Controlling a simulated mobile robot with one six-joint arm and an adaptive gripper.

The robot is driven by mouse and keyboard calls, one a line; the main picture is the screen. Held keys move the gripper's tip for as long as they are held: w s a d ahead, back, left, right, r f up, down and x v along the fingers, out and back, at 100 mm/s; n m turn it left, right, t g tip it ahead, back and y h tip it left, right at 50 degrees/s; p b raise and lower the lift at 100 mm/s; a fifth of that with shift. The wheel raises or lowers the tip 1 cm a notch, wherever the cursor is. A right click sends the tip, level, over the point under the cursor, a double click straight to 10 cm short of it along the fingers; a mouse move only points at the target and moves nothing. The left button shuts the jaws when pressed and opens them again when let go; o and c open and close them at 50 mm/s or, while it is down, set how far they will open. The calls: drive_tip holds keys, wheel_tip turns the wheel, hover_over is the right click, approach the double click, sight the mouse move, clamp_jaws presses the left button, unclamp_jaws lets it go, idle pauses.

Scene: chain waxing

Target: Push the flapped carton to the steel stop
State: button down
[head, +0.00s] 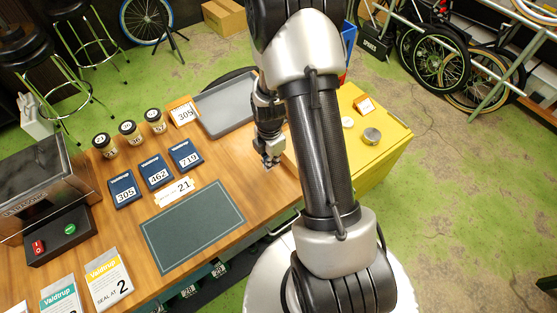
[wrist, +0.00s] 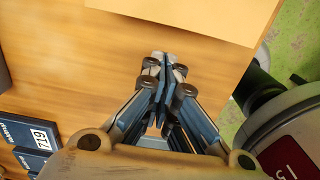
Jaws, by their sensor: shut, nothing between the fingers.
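My gripper (head: 270,162) is shut and empty, low over the wooden bench beside its right edge. In the wrist view its fingertips (wrist: 163,58) are together. A plain tan cardboard-coloured panel (wrist: 185,18) lies just beyond the fingertips in the wrist view, with a small gap in the picture. It looks like part of the flapped carton, but its flaps cannot be made out. In the head view my arm hides most of that spot. I cannot make out the steel stop in either view.
On the wooden bench (head: 215,172) are a grey tray (head: 240,105), several blue numbered boxes (head: 157,171), jars (head: 129,131) and a dark mat (head: 193,226). A yellow bench (head: 385,150) adjoins at right, with a round tin (head: 371,136). A cardboard box (head: 225,18) sits on the floor behind.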

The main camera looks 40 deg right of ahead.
wheel_tip(320, 180, up, 10)
drive_tip(key=a+p, duration=0.1)
drive_tip(key=p, duration=0.2)
drive_tip(key=shift+a, duration=0.1)
drive_tip(key=s+a+r+m+t, duration=0.1)
drive_tip(key=s+a+r+m, duration=0.25)
drive_tip(key=r, duration=0.35)
drive_tip(key=s+a+r+m+t, duration=0.1)
drive_tip(key=s+a+r+m, duration=0.2)
drive_tip(key=r+m, duration=0.35)
drive_tip(key=s+a+r+m+t, duration=0.1)
drive_tip(key=s+a+r+m, duration=0.2)
drive_tip(key=r, duration=0.6)
drive_tip(key=s+a+r+m+t, duration=0.1)
drive_tip(key=s+a+r+m, duration=0.2)
drive_tip(key=s+m, duration=0.2)
drive_tip(key=s, duration=0.3)
drive_tip(key=shift+a+t, duration=0.25)
drive_tip(key=shift+t, duration=0.05)
drive_tip(key=shift+w, duration=0.1)
